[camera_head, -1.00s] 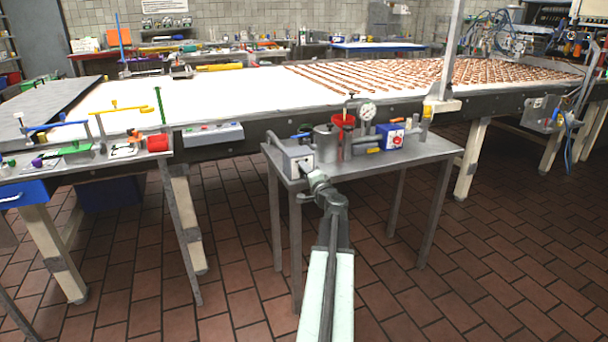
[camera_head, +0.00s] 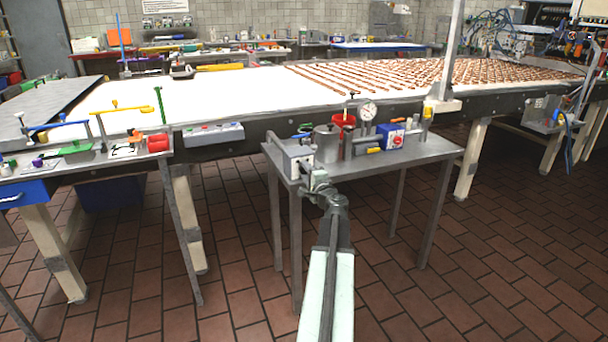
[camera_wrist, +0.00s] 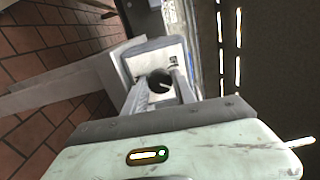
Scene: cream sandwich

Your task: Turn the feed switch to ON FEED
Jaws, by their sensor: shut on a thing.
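The feed switch appears to be the dark round knob (camera_wrist: 160,80) on the pale front face of a small grey box (camera_head: 297,158). The box stands at the front left corner of the metal side table. My gripper (camera_wrist: 163,92) reaches the box face and is shut on the knob, with one finger on each side in the wrist view. In the head view my gripper (camera_head: 308,170) and wrist cover the knob. The switch's markings and its pointer direction cannot be read.
The metal side table (camera_head: 425,152) also holds a steel pot (camera_head: 326,143), a red funnel (camera_head: 343,120), a dial gauge (camera_head: 367,111) and a blue box with a red knob (camera_head: 391,137). The white conveyor (camera_head: 230,95) runs behind. Tiled floor in front is clear.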

